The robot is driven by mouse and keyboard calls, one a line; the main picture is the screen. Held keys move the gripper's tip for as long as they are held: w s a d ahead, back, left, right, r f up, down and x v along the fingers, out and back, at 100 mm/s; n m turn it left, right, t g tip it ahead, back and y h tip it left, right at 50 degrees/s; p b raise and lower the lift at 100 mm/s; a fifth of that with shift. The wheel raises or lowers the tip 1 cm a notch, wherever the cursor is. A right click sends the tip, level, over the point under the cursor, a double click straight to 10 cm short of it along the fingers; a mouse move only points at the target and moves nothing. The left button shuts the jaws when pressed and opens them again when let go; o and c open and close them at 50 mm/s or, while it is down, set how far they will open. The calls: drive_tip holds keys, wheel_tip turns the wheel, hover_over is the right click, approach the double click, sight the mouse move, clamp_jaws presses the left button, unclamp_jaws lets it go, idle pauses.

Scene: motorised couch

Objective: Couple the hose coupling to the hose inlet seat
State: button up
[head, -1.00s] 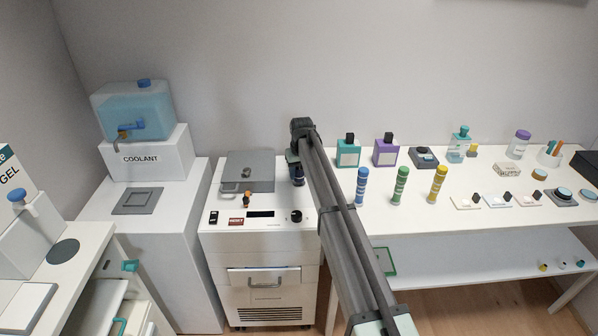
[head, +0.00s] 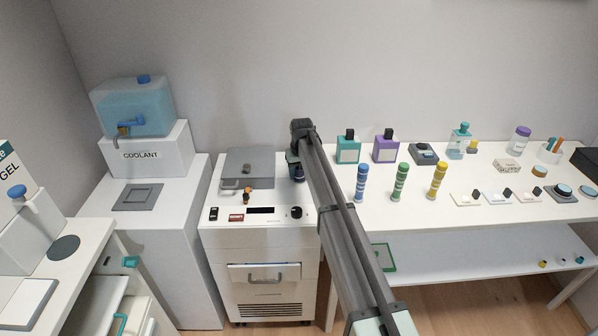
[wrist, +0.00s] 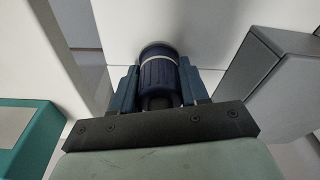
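The hose coupling, a dark blue ribbed cylinder with a pale ring, shows in the wrist view (wrist: 159,72) between the two fingers of my gripper (wrist: 159,88). The fingers lie against both its sides. In the head view the coupling (head: 297,172) is a small dark blue piece under my gripper (head: 294,158), over the right back part of the white machine (head: 212,235). White surface lies beyond the coupling in the wrist view. I cannot make out the hose inlet seat; the coupling and arm may hide it.
A grey lid (head: 250,166) and a small orange-and-black fitting (head: 247,195) are left of my gripper on the machine. The coolant tank (head: 134,108) is far left.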

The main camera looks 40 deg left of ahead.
sight(301, 182)
drive_tip(key=o, duration=0.5)
drive_tip(key=r, duration=0.4)
drive_tip(key=d+r, duration=0.1)
drive_tip(key=r, duration=0.4)
drive_tip(key=s+d+r, duration=0.1)
drive_tip(key=r, duration=0.3)
drive_tip(key=shift+r, duration=0.35)
